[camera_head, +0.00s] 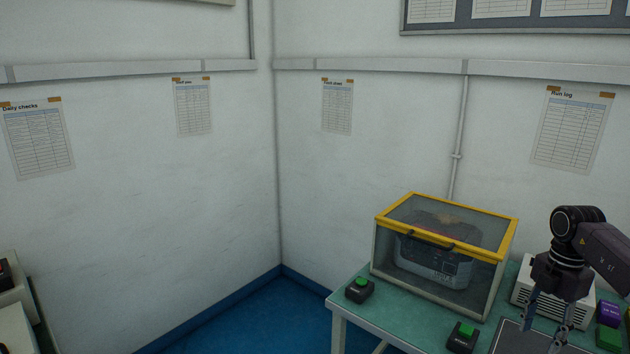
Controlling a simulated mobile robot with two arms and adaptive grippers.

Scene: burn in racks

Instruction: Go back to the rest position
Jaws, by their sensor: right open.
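My right gripper (549,312) is at the lower right of the head view, pointing down over the green table (400,317). Its two fingers are apart and I see nothing between them. My left gripper is not in the head view.
A clear box with a yellow-framed lid (448,205), lid shut, stands on the table with a grey device (433,262) inside. Button boxes (360,290) (462,337) stand before it. A white vented unit (525,292) is beside my right gripper. Blue floor (262,318) at the corner is clear.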

